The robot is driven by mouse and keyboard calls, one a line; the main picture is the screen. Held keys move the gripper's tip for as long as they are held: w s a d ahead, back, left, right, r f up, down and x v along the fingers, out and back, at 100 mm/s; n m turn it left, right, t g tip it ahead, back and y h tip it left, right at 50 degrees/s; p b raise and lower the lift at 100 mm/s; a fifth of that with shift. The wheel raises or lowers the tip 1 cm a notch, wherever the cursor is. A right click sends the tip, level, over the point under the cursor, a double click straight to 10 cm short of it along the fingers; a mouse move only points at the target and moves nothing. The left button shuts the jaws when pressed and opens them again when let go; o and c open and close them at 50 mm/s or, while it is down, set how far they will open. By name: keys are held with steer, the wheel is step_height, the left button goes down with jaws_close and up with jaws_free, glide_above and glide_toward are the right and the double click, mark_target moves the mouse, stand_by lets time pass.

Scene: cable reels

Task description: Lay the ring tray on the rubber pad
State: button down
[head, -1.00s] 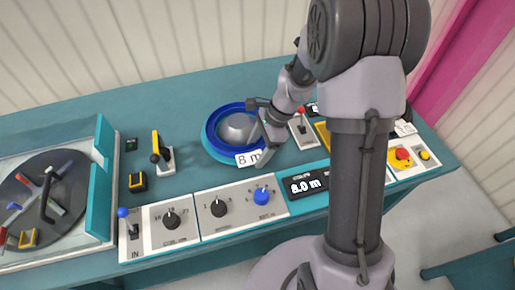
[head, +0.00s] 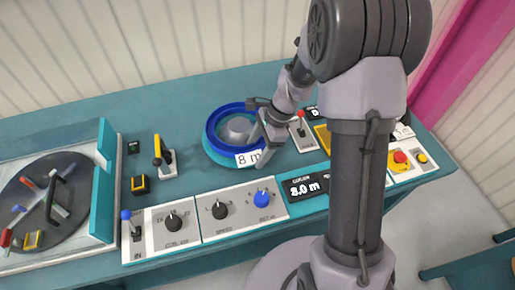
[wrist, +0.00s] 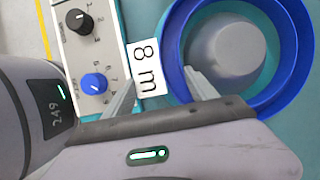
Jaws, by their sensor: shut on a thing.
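The ring tray (head: 209,135) is a round blue ring with a grey round hub inside and a white "8 m" label on its near side. It sits over the teal bench, and a lighter teal round edge shows beneath it. My gripper (head: 263,140) is at its near right side. In the wrist view, one finger of my gripper (wrist: 160,92) is inside the blue ring (wrist: 172,45) and the other is outside, beyond the label. The jaws are shut on the tray's wall. I cannot clearly identify the rubber pad; my arm hides part of the bench.
A turntable (head: 70,172) with several small parts is at the left. Control panels (head: 200,238) with knobs and a lever line the front edge. A yellow-handled lever (head: 158,150) stands left of the tray. A yellow-edged item (head: 322,137) is partly behind my arm.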

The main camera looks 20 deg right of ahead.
steer(key=shift+r, duration=0.25)
steer(key=shift+r+p, duration=0.95)
steer(key=shift+r, duration=0.1)
steer(key=shift+r+p, duration=2.05)
steer(key=shift+r, duration=0.35)
